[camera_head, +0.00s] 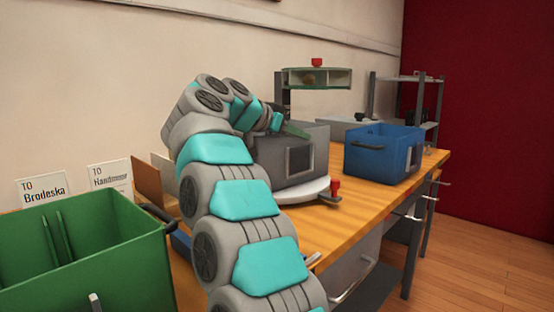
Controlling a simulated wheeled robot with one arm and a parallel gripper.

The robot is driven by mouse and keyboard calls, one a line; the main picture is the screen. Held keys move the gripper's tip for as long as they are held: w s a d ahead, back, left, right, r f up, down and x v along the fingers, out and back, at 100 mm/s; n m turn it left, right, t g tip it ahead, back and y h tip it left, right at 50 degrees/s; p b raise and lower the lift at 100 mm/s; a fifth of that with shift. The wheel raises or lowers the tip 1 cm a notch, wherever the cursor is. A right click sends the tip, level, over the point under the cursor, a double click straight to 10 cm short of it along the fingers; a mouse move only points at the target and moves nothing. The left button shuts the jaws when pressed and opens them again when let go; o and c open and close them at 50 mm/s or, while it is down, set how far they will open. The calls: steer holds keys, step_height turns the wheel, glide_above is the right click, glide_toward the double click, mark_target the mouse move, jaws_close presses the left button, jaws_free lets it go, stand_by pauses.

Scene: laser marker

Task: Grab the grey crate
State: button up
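The grey crate (304,146) stands upright in the middle of the view, with a dark square panel on its front. It appears to rest on a white round plate (311,191) on the wooden bench. My arm reaches up from the bottom and bends over toward the crate's upper left edge. My gripper (292,129) is at that edge, small and partly hidden by my arm. I cannot tell whether its fingers touch the crate or whether they are open. The crate's left side is hidden behind my arm.
A blue crate (400,153) stands to the right on the bench (375,203). A green crate (130,250) is at the front left. A red knob (335,187) is at the plate's edge. A machine with a glazed head (318,78) rises behind the grey crate. Open floor lies right.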

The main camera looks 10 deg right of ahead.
jaws_close()
stand_by(1.0)
